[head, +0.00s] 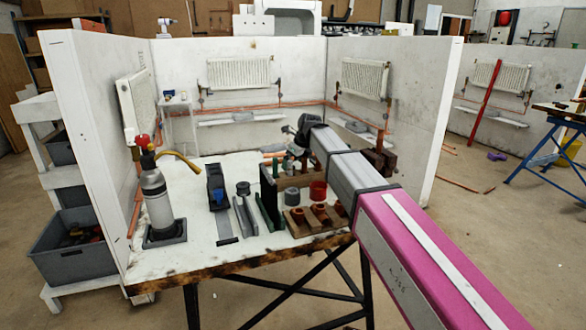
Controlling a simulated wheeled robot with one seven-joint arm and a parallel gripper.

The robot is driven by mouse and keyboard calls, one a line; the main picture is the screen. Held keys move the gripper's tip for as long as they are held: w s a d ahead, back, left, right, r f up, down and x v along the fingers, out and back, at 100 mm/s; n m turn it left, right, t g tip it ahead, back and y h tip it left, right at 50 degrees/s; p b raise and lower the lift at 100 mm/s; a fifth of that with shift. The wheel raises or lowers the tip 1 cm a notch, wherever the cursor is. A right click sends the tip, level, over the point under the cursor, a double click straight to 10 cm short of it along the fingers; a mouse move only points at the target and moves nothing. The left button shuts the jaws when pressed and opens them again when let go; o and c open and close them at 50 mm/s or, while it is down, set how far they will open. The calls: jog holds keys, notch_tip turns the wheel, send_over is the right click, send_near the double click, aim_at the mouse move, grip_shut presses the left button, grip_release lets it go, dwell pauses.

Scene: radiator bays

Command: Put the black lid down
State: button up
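My arm reaches from the lower right over the bench, and my gripper (303,130) is a dark shape at its far end. The fingertips are small and partly hidden, so I cannot tell whether they are open or hold anything. No lid can be made out for certain. A small black round piece (243,188) stands on the bench at the top of a grey channel (245,214), left of my gripper. I cannot tell whether either is the black lid.
A gas torch (157,198) stands at the bench's (200,262) left. White walls with radiators (239,72) enclose the bench.

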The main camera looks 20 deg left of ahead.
jog(key=v, duration=1)
jog(key=shift+s+d, duration=0.1)
jog(key=shift+d, duration=0.05)
